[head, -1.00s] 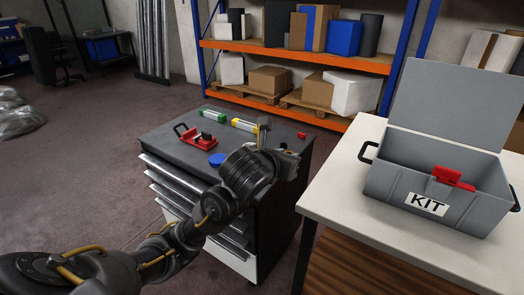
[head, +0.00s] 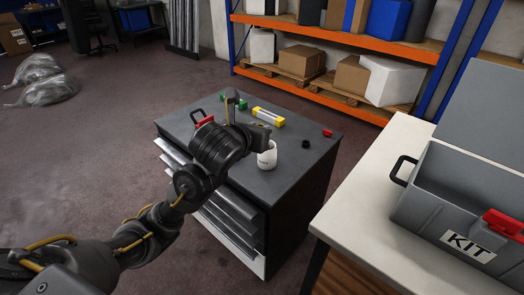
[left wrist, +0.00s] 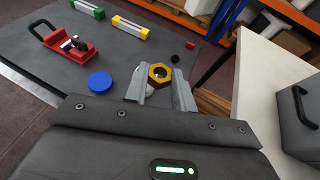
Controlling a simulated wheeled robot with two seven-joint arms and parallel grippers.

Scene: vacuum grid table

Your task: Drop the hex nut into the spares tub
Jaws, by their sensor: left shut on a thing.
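A brass hex nut (left wrist: 160,73) is held between the fingertips of my left gripper (left wrist: 160,84) in the left wrist view. In the head view my left gripper (head: 260,134) is above the dark cabinet top, and the nut cannot be made out there. A white tub with dark lettering (head: 267,157) stands on the cabinet, just below the gripper in the picture. A pale bit between the fingers in the left wrist view may be this tub. My right gripper is not in view.
The cabinet top (left wrist: 60,32) also bears a red tool (left wrist: 68,46), a blue disc (left wrist: 100,82), a green-ended block (left wrist: 87,9), a yellow-ended block (left wrist: 130,27), a small black ring (head: 306,144) and a red piece (head: 327,133). A grey KIT box (head: 450,205) stands on the white table (head: 375,190).

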